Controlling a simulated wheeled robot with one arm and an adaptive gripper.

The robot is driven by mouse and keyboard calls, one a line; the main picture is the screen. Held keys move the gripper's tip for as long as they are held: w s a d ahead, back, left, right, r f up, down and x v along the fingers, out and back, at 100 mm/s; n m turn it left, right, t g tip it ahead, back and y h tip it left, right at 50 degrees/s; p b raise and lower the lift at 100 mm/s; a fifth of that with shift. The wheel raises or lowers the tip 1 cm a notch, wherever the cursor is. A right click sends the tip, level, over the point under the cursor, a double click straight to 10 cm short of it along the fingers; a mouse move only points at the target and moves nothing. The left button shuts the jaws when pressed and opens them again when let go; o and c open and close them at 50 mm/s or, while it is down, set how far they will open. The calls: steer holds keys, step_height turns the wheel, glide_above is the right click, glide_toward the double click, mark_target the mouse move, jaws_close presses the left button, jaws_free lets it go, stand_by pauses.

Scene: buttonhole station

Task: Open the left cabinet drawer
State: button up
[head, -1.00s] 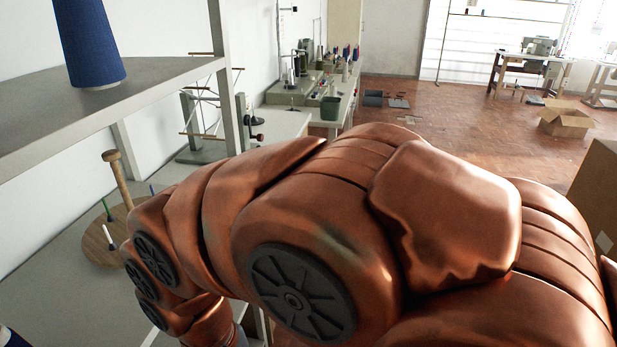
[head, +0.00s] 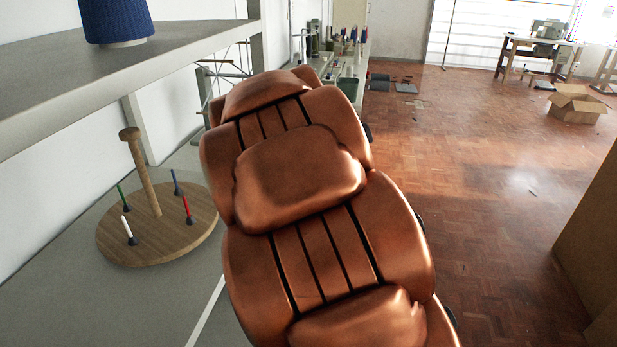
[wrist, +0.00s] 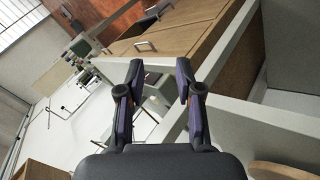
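In the wrist view, which is strongly tilted, my gripper (wrist: 160,80) has its two dark purple fingers apart with nothing between them. Beyond the fingertips is a wooden cabinet front (wrist: 178,43) with a metal bar handle (wrist: 145,46) on it. The fingers are apart from this handle. I cannot tell for certain which drawer is the left one, or whether any stands open. In the head view my copper-coloured arm fills the middle and hides the gripper; no cabinet drawer can be made out there.
In the head view, a round wooden board (head: 165,240) with a post and several coloured pegs sits on the grey table at left. A blue thread cone (head: 116,20) stands on the shelf (head: 180,62) above. A brown panel (head: 590,245) stands at right.

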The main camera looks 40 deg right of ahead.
steer(key=w+d+f+n+t+h+b, duration=0.1)
steer(key=w+d+f+n+t+b, duration=0.15)
steer(key=w+d, duration=0.45)
steer(key=w+d+f+n+t+h+b, duration=0.1)
steer(key=w+d+n+t, duration=0.2)
steer(key=d, duration=0.7)
steer(key=w+d+f+n+t+y+b, duration=0.2)
steer(key=w+f+n+t+y, duration=0.1)
steer(key=f+n, duration=0.3)
steer(key=w+d+f+n+t+y+b, duration=0.2)
steer(key=w+f+n+t+y+b, duration=0.1)
steer(key=f+n, duration=0.3)
steer(key=shift+m, duration=0.65)
steer(key=shift+f+p+x, duration=0.2)
steer(key=shift+x, duration=1)
steer(key=shift+f+p+x, duration=0.2)
steer(key=shift+f+x, duration=0.05)
steer(key=shift+x, duration=0.95)
steer(key=shift+f+p+x, duration=0.2)
steer(key=shift+x, duration=1)
steer(key=shift+a, duration=0.1)
steer(key=shift+c, duration=0.3)
jaws_close()
